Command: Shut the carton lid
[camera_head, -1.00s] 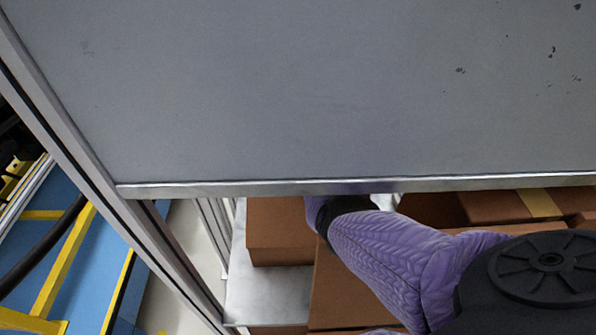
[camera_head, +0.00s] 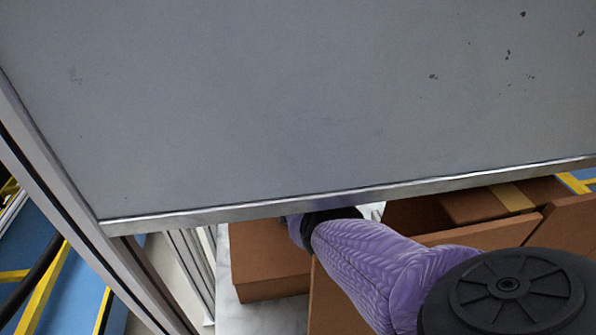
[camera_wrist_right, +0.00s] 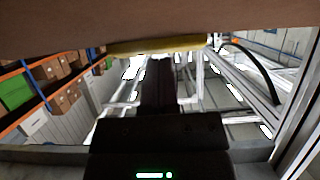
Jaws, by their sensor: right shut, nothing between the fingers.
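A brown carton (camera_head: 470,238) stands under the overhanging grey panel in the head view, partly hidden by my right arm and the panel. A raised brown flap or wall (camera_head: 568,225) shows at its right. Which part is the lid is hard to tell. My right arm reaches under the panel, which hides its gripper in the head view. In the right wrist view my right gripper (camera_wrist_right: 163,75) is shut and empty, below a close brown cardboard surface (camera_wrist_right: 120,25) with a yellow strip along its edge. I cannot tell whether they touch. My left gripper is not in view.
The grey panel (camera_head: 300,100) with its metal edge blocks much of the head view above the cartons. A smaller closed carton (camera_head: 268,262) sits left of my arm on a pale shelf (camera_head: 260,316). A metal post (camera_head: 70,190) stands at left. Another carton has yellow tape (camera_head: 512,197).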

